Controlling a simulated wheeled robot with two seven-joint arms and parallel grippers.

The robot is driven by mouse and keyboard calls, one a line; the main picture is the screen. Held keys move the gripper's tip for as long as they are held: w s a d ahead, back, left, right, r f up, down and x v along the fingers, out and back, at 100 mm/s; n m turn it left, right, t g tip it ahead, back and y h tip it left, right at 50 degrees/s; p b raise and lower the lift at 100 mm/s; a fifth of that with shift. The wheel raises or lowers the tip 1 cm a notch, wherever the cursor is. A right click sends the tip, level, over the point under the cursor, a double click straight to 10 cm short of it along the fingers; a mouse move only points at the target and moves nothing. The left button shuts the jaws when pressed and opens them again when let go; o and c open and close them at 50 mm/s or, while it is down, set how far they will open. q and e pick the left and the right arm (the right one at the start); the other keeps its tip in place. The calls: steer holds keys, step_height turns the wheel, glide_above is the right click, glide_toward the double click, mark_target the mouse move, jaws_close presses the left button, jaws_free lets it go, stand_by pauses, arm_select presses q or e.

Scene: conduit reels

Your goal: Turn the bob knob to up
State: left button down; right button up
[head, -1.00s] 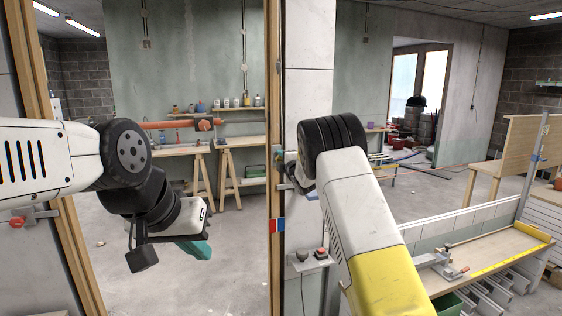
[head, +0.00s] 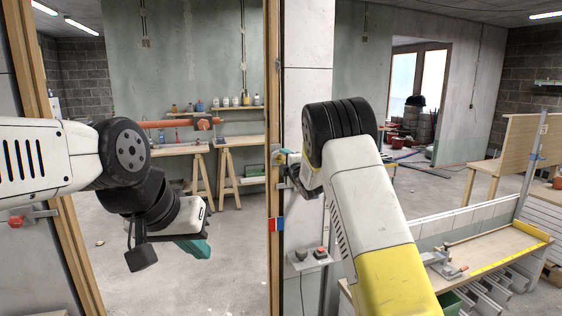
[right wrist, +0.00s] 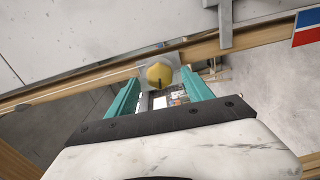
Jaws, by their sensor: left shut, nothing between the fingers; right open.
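In the right wrist view a yellow, rounded knob (right wrist: 160,74) sits on a grey plate by a wooden post. A small dark mark shows near its lower edge; which setting this is, I cannot tell. My right gripper (right wrist: 160,80) is open, with one teal finger on either side of the knob in this picture. Whether they touch it is unclear. In the head view the right gripper is mostly hidden behind my forearm, by the post, and the knob is hard to make out. My left gripper (head: 194,248) is shut and empty, hanging low at the left, away from the post.
The wooden post (head: 273,100) carries a red, white and blue marker (head: 276,224). A workbench (head: 490,250) stands at the right. Open floor lies behind the post.

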steer(key=v, duration=0.3)
steer(key=shift+s+d, duration=0.15)
steer(key=shift+s, duration=0.2)
steer(key=s+d+r+m+g+h, duration=0.2)
steer(key=s+d+r+m, duration=0.1)
steer(key=s+d+m, duration=0.4)
steer(key=s+d+r+m+g+h, duration=0.2)
steer(key=s+d+r+m, duration=0.15)
steer(key=s, duration=0.45)
steer(key=s+f+m+g, duration=0.2)
steer(key=s+m, duration=0.3)
steer(key=s, duration=1.2)
steer(key=s+f+m+g, duration=0.3)
steer(key=s+m+g, duration=0.1)
steer(key=s, duration=1.4)
steer(key=shift+s+d+m+g+y, duration=0.3)
steer(key=shift+d+m+g, duration=0.1)
steer(key=shift+d+m, duration=0.15)
steer(key=shift+f, duration=0.1)
